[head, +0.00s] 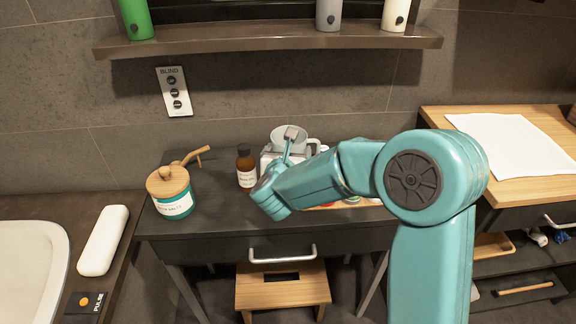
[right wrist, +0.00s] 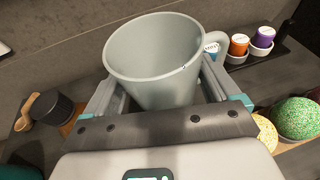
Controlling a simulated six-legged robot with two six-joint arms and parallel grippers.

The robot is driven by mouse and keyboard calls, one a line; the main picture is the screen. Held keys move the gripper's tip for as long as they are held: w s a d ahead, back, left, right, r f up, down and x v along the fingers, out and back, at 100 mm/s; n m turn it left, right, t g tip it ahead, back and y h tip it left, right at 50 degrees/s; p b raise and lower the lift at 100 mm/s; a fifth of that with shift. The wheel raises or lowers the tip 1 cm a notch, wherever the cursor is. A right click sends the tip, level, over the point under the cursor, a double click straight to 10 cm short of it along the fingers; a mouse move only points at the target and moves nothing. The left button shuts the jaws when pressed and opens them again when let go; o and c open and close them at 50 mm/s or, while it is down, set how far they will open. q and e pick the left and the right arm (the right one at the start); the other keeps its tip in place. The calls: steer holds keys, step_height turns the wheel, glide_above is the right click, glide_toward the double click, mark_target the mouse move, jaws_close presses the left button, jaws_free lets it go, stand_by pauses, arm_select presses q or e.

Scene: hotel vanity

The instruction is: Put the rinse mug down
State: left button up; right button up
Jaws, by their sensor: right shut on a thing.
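The rinse mug (right wrist: 150,60) is a plain grey mug, seen from above its rim in the right wrist view, empty inside. My right gripper (right wrist: 158,85) is shut on it, with one finger on each side of its body and the handle at the right. In the head view the mug (head: 290,135) is over the back of the dark vanity table (head: 210,222), partly hidden by my right gripper (head: 286,150) and arm. I cannot tell whether its base touches the table. My left gripper is not in view.
A brown bottle (head: 246,168) stands just left of the mug. A teal jar (head: 171,197) with a wooden lid is farther left. Orange (right wrist: 239,45) and purple (right wrist: 262,38) items in small white cups and a green speckled ball (right wrist: 296,118) lie to the right. A shelf (head: 270,40) overhangs behind.

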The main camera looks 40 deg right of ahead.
steer(key=shift+f, duration=1.7)
steer(key=shift+f+b, duration=0.2)
steer(key=shift+b, duration=0.2)
steer(key=o, duration=0.8)
steer(key=shift+o, duration=0.6)
steer(key=shift+r, duration=0.1)
